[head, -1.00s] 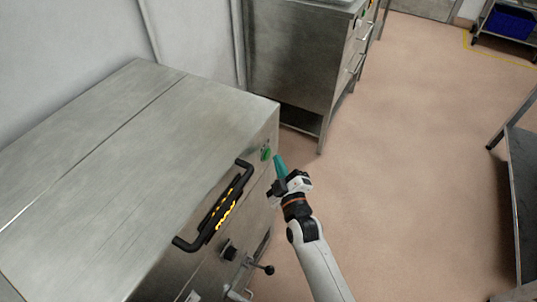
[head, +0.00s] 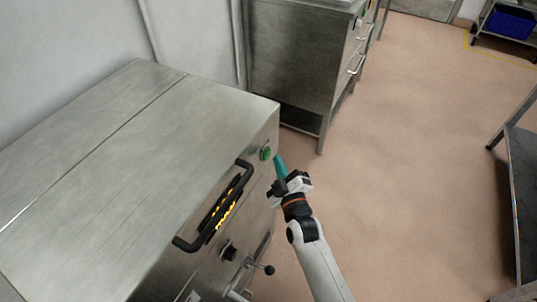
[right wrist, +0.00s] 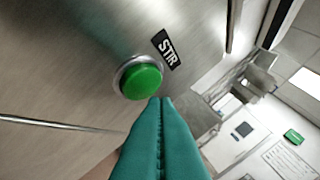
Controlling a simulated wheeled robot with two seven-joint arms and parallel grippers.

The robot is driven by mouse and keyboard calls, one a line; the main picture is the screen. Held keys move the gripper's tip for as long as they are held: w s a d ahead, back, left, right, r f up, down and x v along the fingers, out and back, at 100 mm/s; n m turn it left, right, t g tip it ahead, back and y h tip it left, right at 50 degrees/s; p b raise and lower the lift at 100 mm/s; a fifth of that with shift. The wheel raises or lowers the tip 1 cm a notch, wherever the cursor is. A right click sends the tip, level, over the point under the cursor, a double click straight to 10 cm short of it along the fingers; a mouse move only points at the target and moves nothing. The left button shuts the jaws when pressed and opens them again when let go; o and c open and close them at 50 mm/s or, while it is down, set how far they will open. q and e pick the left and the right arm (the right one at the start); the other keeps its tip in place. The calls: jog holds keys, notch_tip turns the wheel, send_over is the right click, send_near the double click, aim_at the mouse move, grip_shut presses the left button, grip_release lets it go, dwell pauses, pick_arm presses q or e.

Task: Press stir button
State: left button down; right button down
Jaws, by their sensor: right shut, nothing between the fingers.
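The stir button is a round green button (right wrist: 141,81) in a metal ring, beside a black label reading STIR (right wrist: 168,49) in the right wrist view. In the head view the green button (head: 265,153) sits on the front face of the steel machine (head: 150,150), near its far corner. My right gripper (head: 279,159) has teal fingers, shut and empty. Its fingertips (right wrist: 160,101) are just beside the button in the head view; in the wrist view they appear just below and right of it. I cannot tell whether they touch it. My left gripper is not in view.
The machine's front has a black handle (head: 213,206), a dark knob (head: 229,252) and a ball-ended lever (head: 268,269) nearer me. A steel cabinet (head: 290,70) stands behind. Open floor (head: 410,150) lies to the right, with a dark-topped table (head: 525,190) at the right edge.

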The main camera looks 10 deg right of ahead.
jog(key=shift+a, duration=0.1)
dwell(0.6)
jog(key=shift+w+a, duration=0.25)
jog(key=shift+w+a, duration=0.2)
jog(key=shift+a, duration=0.15)
dwell(0.7)
dwell(0.3)
jog(key=shift+s+d+p, duration=0.45)
jog(key=shift+d+p, duration=0.05)
jog(key=shift+d, duration=0.15)
jog(key=s+d, duration=0.1)
jog(key=s+d+p, duration=0.1)
jog(key=d+p, duration=0.1)
jog(key=d, duration=0.1)
jog(key=shift+s+d, duration=0.1)
jog(key=shift+s, duration=0.3)
